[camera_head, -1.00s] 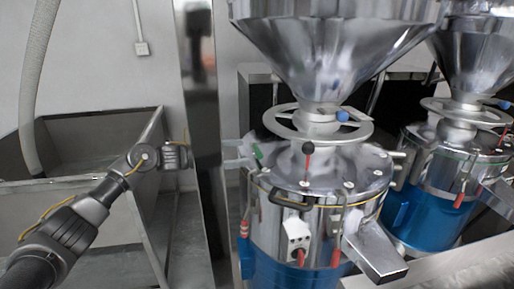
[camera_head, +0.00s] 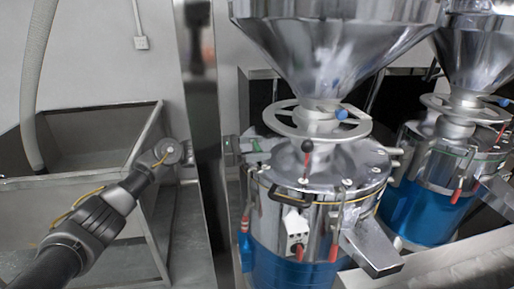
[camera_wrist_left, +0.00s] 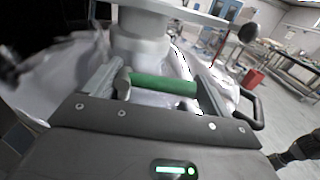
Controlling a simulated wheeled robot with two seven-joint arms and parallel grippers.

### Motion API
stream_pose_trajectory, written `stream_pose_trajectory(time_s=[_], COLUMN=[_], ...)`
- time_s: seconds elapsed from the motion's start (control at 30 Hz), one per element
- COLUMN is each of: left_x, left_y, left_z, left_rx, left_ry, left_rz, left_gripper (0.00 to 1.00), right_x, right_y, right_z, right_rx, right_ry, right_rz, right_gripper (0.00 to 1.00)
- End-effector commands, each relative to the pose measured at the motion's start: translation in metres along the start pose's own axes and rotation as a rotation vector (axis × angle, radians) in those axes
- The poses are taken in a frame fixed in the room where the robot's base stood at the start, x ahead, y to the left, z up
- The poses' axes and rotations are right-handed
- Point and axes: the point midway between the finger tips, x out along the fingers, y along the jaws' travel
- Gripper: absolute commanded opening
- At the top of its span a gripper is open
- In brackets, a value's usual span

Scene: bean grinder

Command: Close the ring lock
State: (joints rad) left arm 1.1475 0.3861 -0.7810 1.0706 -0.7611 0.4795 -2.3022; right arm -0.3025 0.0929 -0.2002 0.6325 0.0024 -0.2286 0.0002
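The near grinder (camera_head: 335,180) has a steel drum on a blue base with a metal ring (camera_head: 360,126) around its neck. A green handle (camera_wrist_left: 165,83), which may belong to the ring lock, lies crosswise between the fingers of my left gripper (camera_wrist_left: 153,70) in the left wrist view. The fingers are wide apart, one beyond each end of the handle; I cannot tell whether they touch it. In the head view my left gripper (camera_head: 252,146) is at the left side of the grinder's top, with its wrist partly hidden by a steel post. My right gripper is not seen.
The steel post (camera_head: 203,110) stands in front of my left wrist. A black bent handle (camera_head: 288,194) and red-tipped levers (camera_head: 307,147) are on the near grinder. A second grinder (camera_head: 428,205) stands at right. A grey bin (camera_head: 95,135) is at left.

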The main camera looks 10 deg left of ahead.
Motion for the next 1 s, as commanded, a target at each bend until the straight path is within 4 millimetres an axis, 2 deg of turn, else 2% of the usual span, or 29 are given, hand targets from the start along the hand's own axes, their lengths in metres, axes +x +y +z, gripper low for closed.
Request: stream_pose_trajectory(time_s=[0.03, 0.2, 0.43, 0.63, 1.0], left_x=[0.000, 0.000, 0.000, 0.000, -0.001], left_y=[0.000, 0.001, 0.001, 0.001, 0.004], left_z=[0.000, 0.000, 0.000, 0.002, 0.013], left_rx=[0.000, 0.001, -0.023, -0.116, -0.392], left_ry=[0.000, -0.001, -0.002, -0.005, -0.016], left_rz=[0.001, 0.001, 0.002, 0.001, 0.003], left_gripper=[0.63, 0.42, 0.42, 0.42, 0.42], right_x=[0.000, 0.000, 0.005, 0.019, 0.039], right_y=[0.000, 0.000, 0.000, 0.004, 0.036], right_z=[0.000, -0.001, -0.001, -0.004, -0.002], right_rx=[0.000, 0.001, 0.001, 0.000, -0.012], right_ry=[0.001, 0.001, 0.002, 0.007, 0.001], right_rz=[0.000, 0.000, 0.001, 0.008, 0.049], right_gripper=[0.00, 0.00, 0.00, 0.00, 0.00])
